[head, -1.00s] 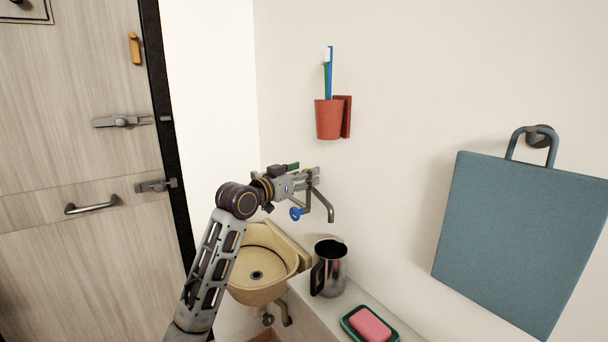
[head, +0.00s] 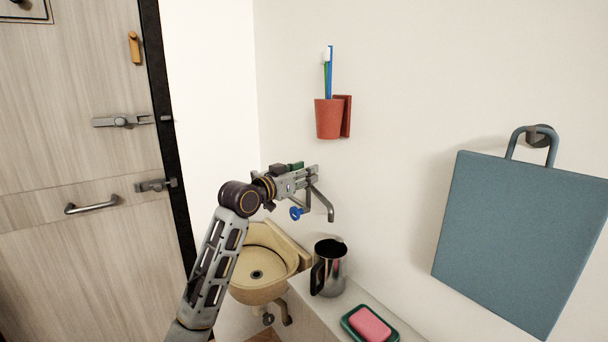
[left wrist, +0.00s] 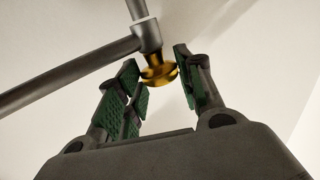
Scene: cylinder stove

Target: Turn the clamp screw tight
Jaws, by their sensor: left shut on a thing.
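My left gripper (head: 308,177) is at the grey metal tap (head: 322,203) on the wall, above the basin. In the left wrist view, a brass knob (left wrist: 158,72) sits below a grey pipe joint, between the green-padded fingers of my left gripper (left wrist: 160,85). The fingers are shut on this knob, which looks like the clamp screw. In the head view the gripper hides the knob. A blue tap handle (head: 296,213) shows just under the gripper. My right gripper is in neither view.
A tan basin (head: 262,290) is below the tap. A steel jug (head: 331,270) and a pink soap (head: 370,324) in a green dish stand on a ledge to the right. A red cup (head: 328,118) with toothbrushes hangs above. A blue board (head: 520,235) hangs at right.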

